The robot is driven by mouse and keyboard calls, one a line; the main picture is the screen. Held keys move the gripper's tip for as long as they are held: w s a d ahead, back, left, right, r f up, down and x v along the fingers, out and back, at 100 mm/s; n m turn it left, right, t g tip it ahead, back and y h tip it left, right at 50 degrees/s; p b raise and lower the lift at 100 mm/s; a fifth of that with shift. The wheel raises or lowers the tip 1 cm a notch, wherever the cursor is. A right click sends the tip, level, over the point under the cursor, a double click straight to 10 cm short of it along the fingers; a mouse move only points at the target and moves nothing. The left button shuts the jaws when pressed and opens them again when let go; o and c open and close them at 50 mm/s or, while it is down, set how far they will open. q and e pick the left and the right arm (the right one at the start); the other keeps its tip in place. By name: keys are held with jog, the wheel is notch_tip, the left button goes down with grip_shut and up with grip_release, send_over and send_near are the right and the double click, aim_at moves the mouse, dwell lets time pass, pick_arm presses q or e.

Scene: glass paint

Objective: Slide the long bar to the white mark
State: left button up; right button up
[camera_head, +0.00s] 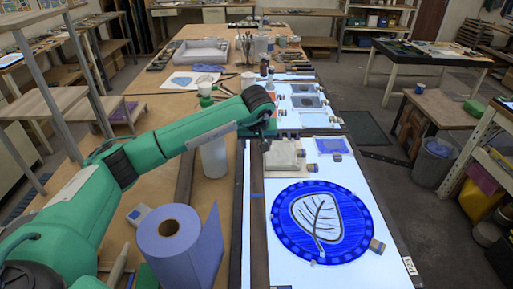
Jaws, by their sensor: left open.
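A long dark brown bar (258,225) lies lengthwise along the left edge of the lit white panel, running from below my left gripper to the bottom of the picture. My left gripper (264,144) is open and points down at the far end of the bar. I cannot tell whether its fingers touch the bar. My left arm comes in from the left across the wooden bench. I cannot make out the white mark with certainty against the bright panel. My right gripper is not in view.
A round blue glass piece with a leaf (320,222) lies on the lit panel (370,272) right of the bar. A blue paper roll (182,245) and a white cylinder (214,158) stand left of it. Small glass samples lie beyond.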

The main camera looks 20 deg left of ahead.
pick_arm(q)
jog(key=b+v, duration=0.2)
jog(key=v, duration=0.9)
jog(key=shift+r, duration=0.15)
jog(key=shift+s, duration=0.1)
